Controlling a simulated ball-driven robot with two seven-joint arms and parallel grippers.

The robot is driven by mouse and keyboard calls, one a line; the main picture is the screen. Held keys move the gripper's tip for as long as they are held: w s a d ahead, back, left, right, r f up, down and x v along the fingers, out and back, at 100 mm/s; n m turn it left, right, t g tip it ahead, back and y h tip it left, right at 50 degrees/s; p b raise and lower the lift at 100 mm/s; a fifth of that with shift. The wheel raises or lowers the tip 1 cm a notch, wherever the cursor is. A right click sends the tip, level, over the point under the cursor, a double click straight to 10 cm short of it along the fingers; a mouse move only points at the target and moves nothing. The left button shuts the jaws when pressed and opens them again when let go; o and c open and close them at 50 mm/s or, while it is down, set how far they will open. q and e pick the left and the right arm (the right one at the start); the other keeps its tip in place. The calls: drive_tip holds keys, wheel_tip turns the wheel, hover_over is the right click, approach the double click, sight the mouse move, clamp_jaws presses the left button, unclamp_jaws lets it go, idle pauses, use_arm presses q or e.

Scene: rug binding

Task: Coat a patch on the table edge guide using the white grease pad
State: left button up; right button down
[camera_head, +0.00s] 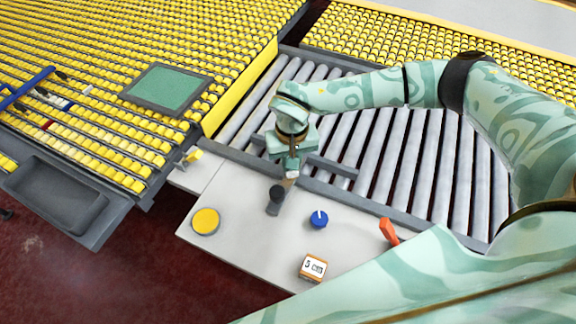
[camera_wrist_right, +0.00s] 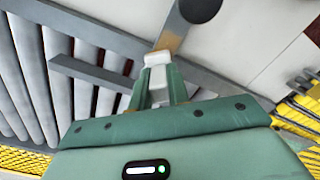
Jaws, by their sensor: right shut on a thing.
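My right gripper (camera_head: 291,172) is above the grey edge guide (camera_head: 345,190) at the back edge of the pale table (camera_head: 240,200). In the right wrist view its fingers (camera_wrist_right: 158,88) are shut on a small white block (camera_wrist_right: 155,68), which looks like the white grease pad. The block's tip is over or against the guide (camera_wrist_right: 120,40); I cannot tell whether it touches. A tan strip (camera_wrist_right: 171,38) lies just beyond the tip, leading to a dark round piece (camera_wrist_right: 200,8), also in the head view (camera_head: 275,198). My left gripper is out of view.
On the table are a yellow-topped round tin (camera_head: 206,221), a blue knob (camera_head: 318,219), an orange piece (camera_head: 388,231) and a "5 cm" block (camera_head: 313,268). Grey rollers (camera_head: 400,150) run behind the guide. A green-topped panel (camera_head: 165,88) lies on yellow rollers at the left.

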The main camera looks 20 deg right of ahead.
drive_tip(key=shift+w+d+f+b, duration=0.1)
drive_tip(key=shift+w+d+b, duration=0.6)
drive_tip(key=shift+w+d, duration=1.55)
drive_tip(key=shift+s+d, duration=0.1)
drive_tip(key=shift+s, duration=0.05)
wheel_tip(320, 180, up, 6)
drive_tip(key=p, duration=0.5)
wheel_tip(320, 180, up, 3)
drive_tip(key=p, duration=0.2)
drive_tip(key=shift+p, duration=0.35)
drive_tip(key=shift+f, duration=0.1)
drive_tip(key=shift+f+b, duration=2.1)
drive_tip(key=shift+f, duration=1.4)
